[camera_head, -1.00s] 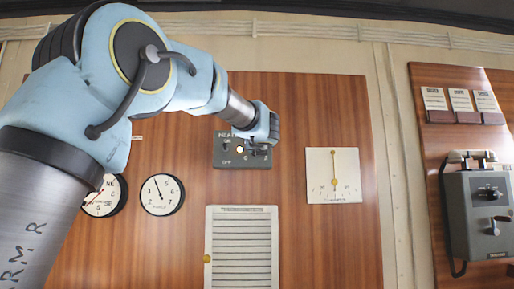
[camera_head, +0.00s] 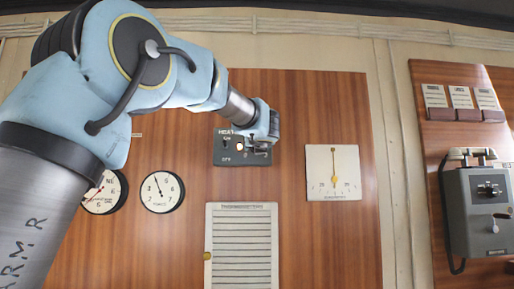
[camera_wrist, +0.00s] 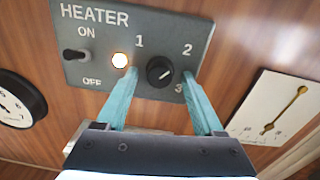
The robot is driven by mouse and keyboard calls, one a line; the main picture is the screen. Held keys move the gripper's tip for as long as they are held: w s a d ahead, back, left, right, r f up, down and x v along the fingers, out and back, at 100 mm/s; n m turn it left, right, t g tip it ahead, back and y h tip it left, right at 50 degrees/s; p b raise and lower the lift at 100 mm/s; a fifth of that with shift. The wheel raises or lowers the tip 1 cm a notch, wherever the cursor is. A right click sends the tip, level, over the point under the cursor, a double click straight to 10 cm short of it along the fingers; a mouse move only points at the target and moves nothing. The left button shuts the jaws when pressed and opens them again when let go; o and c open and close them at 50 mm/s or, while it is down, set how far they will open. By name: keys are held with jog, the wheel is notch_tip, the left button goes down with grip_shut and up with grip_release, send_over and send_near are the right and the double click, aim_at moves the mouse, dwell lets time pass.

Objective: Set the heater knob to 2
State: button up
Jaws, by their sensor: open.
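The grey heater panel (camera_wrist: 105,40) is on the wood wall and also shows in the head view (camera_head: 222,158). It has an ON/OFF toggle switch (camera_wrist: 77,55), a lit round lamp (camera_wrist: 120,60) and a black round knob (camera_wrist: 159,71) with a pale pointer mark toward its lower right. The numbers 1, 2 and 3 are printed around the knob. My gripper (camera_wrist: 160,77) is open, with one pale blue finger on each side of the knob; I cannot tell whether they touch it. In the head view my gripper (camera_head: 257,151) covers the knob side of the panel.
A white gauge plate with a brass pointer (camera_head: 333,165) is to the right of the panel. Round dials (camera_head: 162,192) are at lower left, and a framed white slatted board (camera_head: 242,250) is below. A grey telephone box (camera_head: 480,215) hangs farther right.

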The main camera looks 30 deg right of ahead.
jog(key=b+v, duration=0.3)
jog(key=v, duration=0.8)
jog(key=shift+w, duration=0.1)
